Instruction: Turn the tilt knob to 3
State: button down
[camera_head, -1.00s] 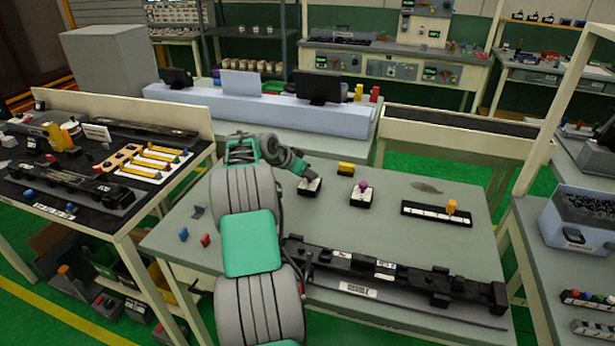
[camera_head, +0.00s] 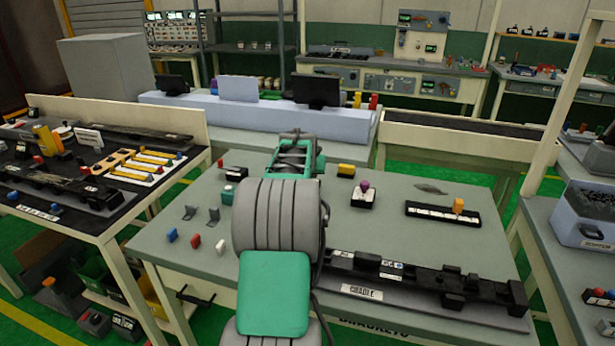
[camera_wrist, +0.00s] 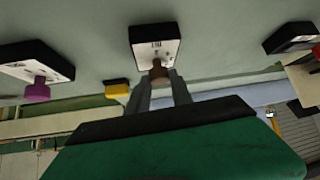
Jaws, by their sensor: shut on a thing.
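In the wrist view, my gripper (camera_wrist: 160,82) is shut on a small brown knob (camera_wrist: 157,71). The knob stands on a dark box with a white, marked face (camera_wrist: 155,43); the marks are too small to read, so I cannot tell its setting. In the head view, my arm hides this box, the knob and my fingertips. A purple knob (camera_head: 364,186) stands on a similar box (camera_head: 362,201) on the same table; it also shows at the left of the wrist view (camera_wrist: 38,92). My gripper is apart from it.
A yellow block (camera_head: 346,171) lies behind the purple knob. A black slider strip (camera_head: 430,212) with an orange handle (camera_head: 458,205) is to the right. A long black rail (camera_head: 420,278) lies along the front. Small blue and red blocks (camera_head: 195,241) sit at the left.

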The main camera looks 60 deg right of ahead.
dwell(0.5)
jog(key=c, duration=1.1)
grip_release()
jog(key=shift+c, duration=0.2)
jog(key=v, duration=0.7)
jog(key=shift+s+a+r+b, duration=0.2)
jog(key=shift+a+r+b, duration=0.05)
jog(key=shift+b, duration=0.15)
